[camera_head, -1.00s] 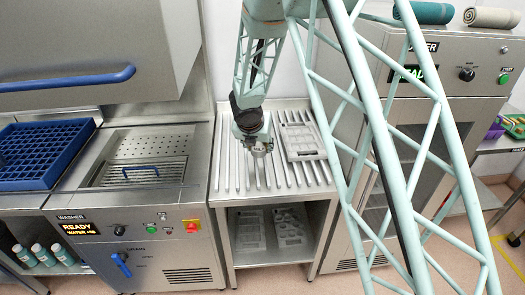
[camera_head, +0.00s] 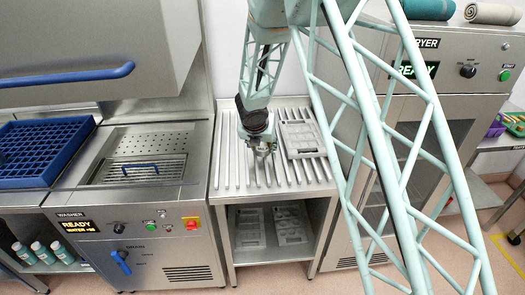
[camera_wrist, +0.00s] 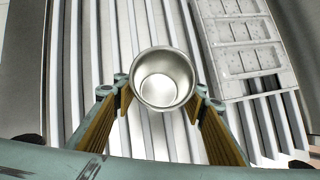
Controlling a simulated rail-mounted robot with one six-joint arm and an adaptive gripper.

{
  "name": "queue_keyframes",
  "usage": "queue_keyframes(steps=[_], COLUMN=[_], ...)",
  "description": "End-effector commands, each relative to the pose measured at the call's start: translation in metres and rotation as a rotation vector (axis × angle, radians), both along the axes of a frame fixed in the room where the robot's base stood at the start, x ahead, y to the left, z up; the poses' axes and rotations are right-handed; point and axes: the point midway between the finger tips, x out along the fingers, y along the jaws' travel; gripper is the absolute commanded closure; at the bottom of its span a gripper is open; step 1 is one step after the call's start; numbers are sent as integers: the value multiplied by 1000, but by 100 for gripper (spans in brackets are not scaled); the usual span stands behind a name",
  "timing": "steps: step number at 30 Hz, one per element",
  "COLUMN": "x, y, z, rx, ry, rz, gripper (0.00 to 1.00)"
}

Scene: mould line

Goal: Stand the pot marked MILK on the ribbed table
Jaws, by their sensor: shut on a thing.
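The pot (camera_wrist: 163,80) is a round, open, shiny metal cup. In the wrist view I look down into it, and it appears empty. Its side and any MILK marking are hidden. My gripper (camera_wrist: 160,100) is shut on the pot, one finger on each side. In the head view my gripper (camera_head: 262,148) is over the middle of the ribbed table (camera_head: 231,165), and the pot is small and hard to make out there. The table has long raised metal ribs. I cannot tell whether the pot's base touches them.
A grey mould tray (camera_head: 302,138) lies on the table's right part; it also shows in the wrist view (camera_wrist: 240,50). The ribs on the left are bare. The washer (camera_head: 130,235) stands left, the dryer (camera_head: 450,105) right. More moulds (camera_head: 249,228) lie on the shelf below.

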Motion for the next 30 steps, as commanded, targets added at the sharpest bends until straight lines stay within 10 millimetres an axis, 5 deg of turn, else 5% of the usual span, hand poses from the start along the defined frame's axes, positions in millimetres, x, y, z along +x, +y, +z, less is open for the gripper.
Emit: queue_keyframes(steps=[20,21,24,30], x=[0,0,0,0], y=[0,0,0,0], z=[-14,-13,-13,-13], rx=[0,0,0,0], ry=[0,0,0,0], rz=[0,0,0,0], gripper=[74,58,49,48])
